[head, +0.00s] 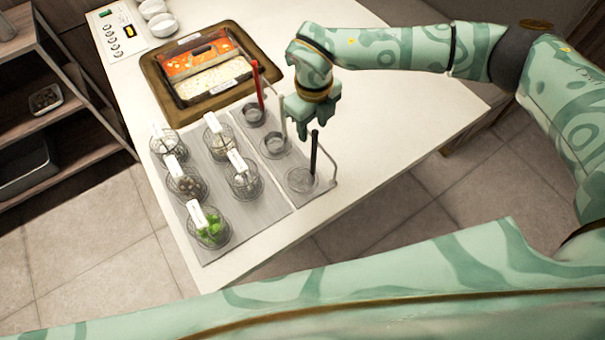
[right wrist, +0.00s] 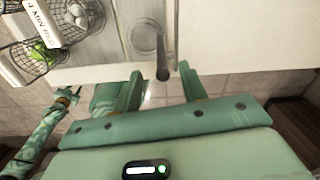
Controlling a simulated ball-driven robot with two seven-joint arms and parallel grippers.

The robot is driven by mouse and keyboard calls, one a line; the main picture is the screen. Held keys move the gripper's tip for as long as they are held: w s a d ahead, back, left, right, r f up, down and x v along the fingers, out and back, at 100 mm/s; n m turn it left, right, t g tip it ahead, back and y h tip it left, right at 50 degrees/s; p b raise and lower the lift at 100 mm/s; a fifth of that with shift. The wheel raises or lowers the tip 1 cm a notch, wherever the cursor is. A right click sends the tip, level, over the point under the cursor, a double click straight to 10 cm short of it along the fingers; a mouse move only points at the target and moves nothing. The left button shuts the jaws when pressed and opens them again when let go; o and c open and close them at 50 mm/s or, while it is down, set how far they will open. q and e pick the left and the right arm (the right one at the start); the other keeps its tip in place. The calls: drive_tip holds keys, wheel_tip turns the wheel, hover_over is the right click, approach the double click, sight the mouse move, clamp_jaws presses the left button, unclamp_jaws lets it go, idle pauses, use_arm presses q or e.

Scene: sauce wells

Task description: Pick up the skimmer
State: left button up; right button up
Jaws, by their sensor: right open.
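The black-handled utensil, whose round head looks like mesh, I take for the skimmer (head: 301,180). It rests at the near end of a wire rack with its black handle (head: 314,150) standing up. My right gripper (head: 303,124) is open just above and beside the handle's top. In the right wrist view the handle (right wrist: 162,58) shows between the fingertips of the gripper (right wrist: 160,72), with gaps on both sides. The round head (right wrist: 146,38) lies beyond them. My left gripper (right wrist: 68,95) shows small at the left of the right wrist view; its jaws are unclear.
A red-handled utensil (head: 261,88) and a white-handled one (head: 283,128) stand in the same row. Several wire baskets with labels, one with green food (head: 211,229), sit on grey mats left of it. A food tray (head: 165,92) lies behind. The counter at right (head: 400,115) is clear.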

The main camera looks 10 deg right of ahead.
sight(315, 138)
drive_tip(key=f, duration=0.5)
drive_tip(key=shift+s+d+b, duration=0.15)
drive_tip(key=shift+d+b, duration=0.15)
clamp_jaws()
drive_tip(key=shift+r, duration=0.2)
